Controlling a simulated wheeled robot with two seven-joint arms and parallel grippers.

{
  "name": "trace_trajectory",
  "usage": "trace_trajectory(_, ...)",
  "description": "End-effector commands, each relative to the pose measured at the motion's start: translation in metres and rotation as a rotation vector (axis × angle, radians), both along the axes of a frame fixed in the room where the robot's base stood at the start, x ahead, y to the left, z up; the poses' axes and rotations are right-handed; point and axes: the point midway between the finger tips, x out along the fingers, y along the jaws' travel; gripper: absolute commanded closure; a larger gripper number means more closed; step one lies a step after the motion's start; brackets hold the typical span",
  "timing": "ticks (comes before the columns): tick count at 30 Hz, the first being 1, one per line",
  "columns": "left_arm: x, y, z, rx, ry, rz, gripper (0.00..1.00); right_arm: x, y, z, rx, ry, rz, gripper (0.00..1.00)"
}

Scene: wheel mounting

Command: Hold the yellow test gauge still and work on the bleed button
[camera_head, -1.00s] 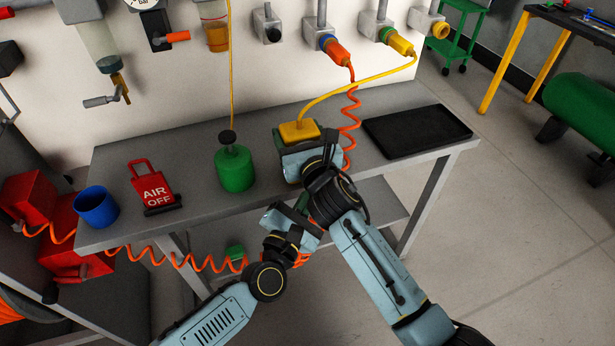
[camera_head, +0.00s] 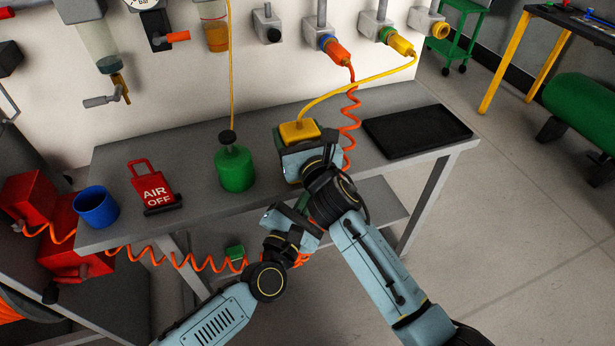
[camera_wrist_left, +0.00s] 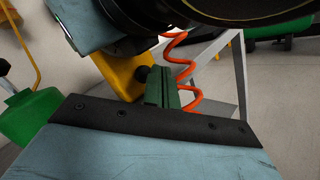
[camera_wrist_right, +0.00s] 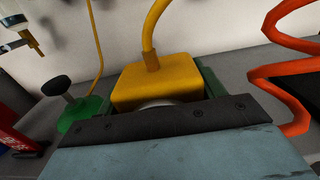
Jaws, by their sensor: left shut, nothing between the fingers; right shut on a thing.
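The yellow test gauge (camera_head: 299,131) is a boxy yellow block at the bench's front edge, with a yellow hose from its top. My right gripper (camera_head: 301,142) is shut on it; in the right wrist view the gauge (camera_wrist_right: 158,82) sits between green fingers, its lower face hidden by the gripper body. My left gripper (camera_head: 302,204) is shut and empty, below and in front of the gauge. In the left wrist view its closed green fingers (camera_wrist_left: 162,88) are beside the black bleed button (camera_wrist_left: 142,73) on the gauge's side. I cannot tell whether they touch it.
A green bottle (camera_head: 234,168), a red "AIR OFF" tag (camera_head: 154,189) and a blue cup (camera_head: 97,207) stand on the bench left of the gauge. A black tray (camera_head: 417,131) lies to the right. A coiled orange hose (camera_head: 350,125) hangs close behind my right gripper.

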Motion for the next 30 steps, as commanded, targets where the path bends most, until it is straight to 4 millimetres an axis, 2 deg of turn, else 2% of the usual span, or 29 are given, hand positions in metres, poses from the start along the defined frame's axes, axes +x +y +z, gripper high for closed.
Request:
trace_trajectory(17,0.0004,0.0001,0.0001,0.0,0.0,0.0,1.0,-0.0001,-0.0001,-0.001,-0.001,0.002,0.0,0.65)
trace_trajectory(30,0.0085,0.0027,0.0,0.0,0.0,0.0,1.0,-0.0001,-0.0001,-0.001,-0.001,0.002,0.0,0.65)
